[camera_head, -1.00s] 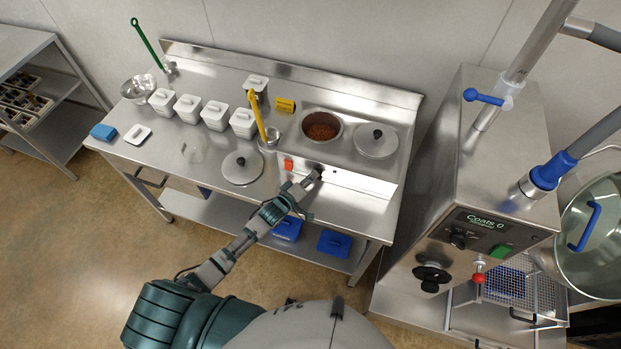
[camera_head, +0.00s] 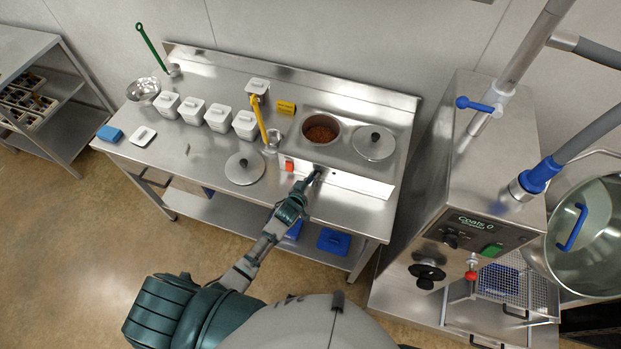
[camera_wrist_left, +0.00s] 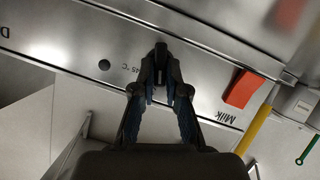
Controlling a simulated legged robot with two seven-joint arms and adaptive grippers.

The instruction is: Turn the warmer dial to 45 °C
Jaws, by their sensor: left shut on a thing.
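The warmer (camera_head: 345,184) is a steel unit on the table, holding an open pot and a lidded pot. Its front panel shows in the left wrist view (camera_wrist_left: 60,35), with "45 °C" printed near the fingers, beside a small round dark spot (camera_wrist_left: 104,65). My left gripper (camera_head: 316,177) is at this panel, between the red switch (camera_head: 289,166) and the dark spot. In the left wrist view my left gripper (camera_wrist_left: 161,78) is shut on a small dark piece, apparently the dial, mostly hidden by the fingers. Its pointer cannot be read. My right gripper is not in view.
The open pot (camera_head: 320,143) holds a brown mass. A loose lid (camera_head: 243,168) lies left of the warmer, near a yellow-handled ladle (camera_head: 259,119). White lidded tubs (camera_head: 218,116) stand further left. A large steel machine (camera_head: 480,215) is at right.

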